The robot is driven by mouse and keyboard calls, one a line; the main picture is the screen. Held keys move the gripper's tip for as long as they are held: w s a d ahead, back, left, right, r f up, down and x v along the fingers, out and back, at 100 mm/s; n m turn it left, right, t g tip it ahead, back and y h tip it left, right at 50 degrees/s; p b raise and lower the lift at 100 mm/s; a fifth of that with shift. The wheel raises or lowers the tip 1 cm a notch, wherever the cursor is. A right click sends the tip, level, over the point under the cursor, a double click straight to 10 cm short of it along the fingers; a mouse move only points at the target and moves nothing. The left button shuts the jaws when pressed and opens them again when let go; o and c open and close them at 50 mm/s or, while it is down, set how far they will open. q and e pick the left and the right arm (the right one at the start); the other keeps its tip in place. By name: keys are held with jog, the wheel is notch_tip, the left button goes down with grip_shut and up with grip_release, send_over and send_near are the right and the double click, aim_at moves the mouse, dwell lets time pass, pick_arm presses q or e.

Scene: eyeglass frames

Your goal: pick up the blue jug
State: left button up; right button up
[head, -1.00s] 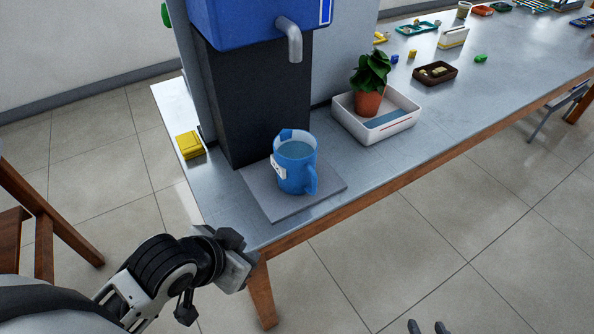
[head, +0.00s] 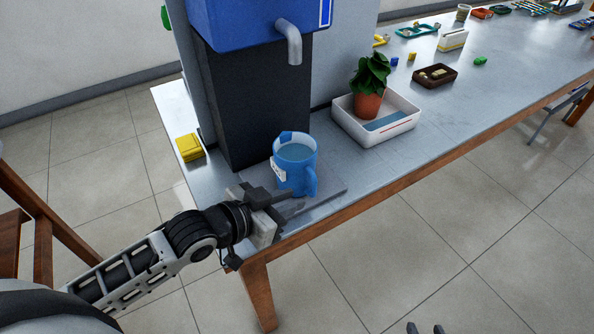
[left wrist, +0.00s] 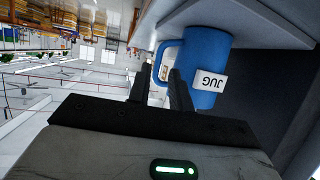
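The blue jug (head: 292,172) stands upright on a grey square board (head: 327,192) in the head view, with liquid inside. Its handle faces the table's front edge. In the left wrist view the jug (left wrist: 205,62) appears upside down, with a white JUG label (left wrist: 210,81). My left gripper (head: 298,202) is open and low beside the jug, on its handle side. In the left wrist view its fingertips (left wrist: 161,72) are apart, and the handle shows between and just beyond them. My right gripper (head: 426,328) barely shows at the bottom edge, its two tips apart.
A black stand under a blue dispenser (head: 250,25) with a grey spout rises behind the jug. A white tray (head: 401,131) with a potted plant (head: 369,95) is to the right. A yellow box (head: 189,147) is at the left. The table front right of the board is clear.

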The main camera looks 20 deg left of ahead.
aim_at(312, 192)
pick_arm(q)
jog(key=x, duration=0.9)
jog(key=shift+w+d+f, duration=0.1)
jog(key=shift+w+d, duration=0.05)
jog(key=shift+c, duration=0.3)
grip_shut()
dwell(0.8)
